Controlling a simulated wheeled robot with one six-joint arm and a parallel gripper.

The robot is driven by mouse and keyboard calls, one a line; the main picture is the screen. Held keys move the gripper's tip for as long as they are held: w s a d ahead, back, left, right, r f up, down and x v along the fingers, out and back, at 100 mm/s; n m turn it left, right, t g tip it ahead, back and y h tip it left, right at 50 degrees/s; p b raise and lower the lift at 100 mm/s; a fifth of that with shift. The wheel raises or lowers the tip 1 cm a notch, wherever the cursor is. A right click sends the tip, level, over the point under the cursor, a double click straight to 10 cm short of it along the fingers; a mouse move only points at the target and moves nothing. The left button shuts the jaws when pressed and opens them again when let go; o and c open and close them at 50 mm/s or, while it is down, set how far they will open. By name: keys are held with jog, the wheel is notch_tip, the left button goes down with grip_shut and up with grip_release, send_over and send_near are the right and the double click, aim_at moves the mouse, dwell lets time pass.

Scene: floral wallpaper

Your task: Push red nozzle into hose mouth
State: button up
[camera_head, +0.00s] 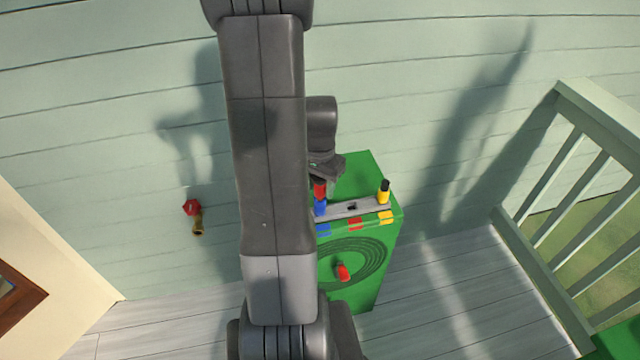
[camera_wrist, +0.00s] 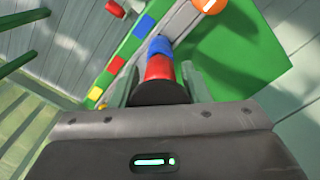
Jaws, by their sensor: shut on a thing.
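My gripper (camera_head: 322,178) is shut on the red nozzle (camera_head: 320,189), above the left end of the grey rack (camera_head: 345,210). In the wrist view the red nozzle (camera_wrist: 160,68) shows between the fingers, with its dark round end toward the camera. A blue piece (camera_head: 320,208) shows directly below it in the head view. In the wrist view the blue piece (camera_wrist: 160,45) lies just beyond the red; I cannot tell whether they touch. The rack's middle slot is dark and empty. An orange round piece (camera_wrist: 208,4) at the wrist view's top edge may be the hose mouth; I cannot tell.
A yellow nozzle (camera_head: 384,192) with a black top stands at the rack's right end. The green box (camera_head: 385,250) has blue, red and yellow marks and a red handle (camera_head: 343,271). A red tap (camera_head: 193,208) is on the wall. A railing (camera_head: 575,150) stands right.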

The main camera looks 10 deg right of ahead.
jog(key=shift+f, duration=0.3)
jog(key=o, duration=1.1)
notch_tip(320, 180, up, 14)
jog(key=shift+f, duration=0.1)
notch_tip(320, 180, down, 14)
jog(key=shift+r, duration=0.45)
dwell(0.4)
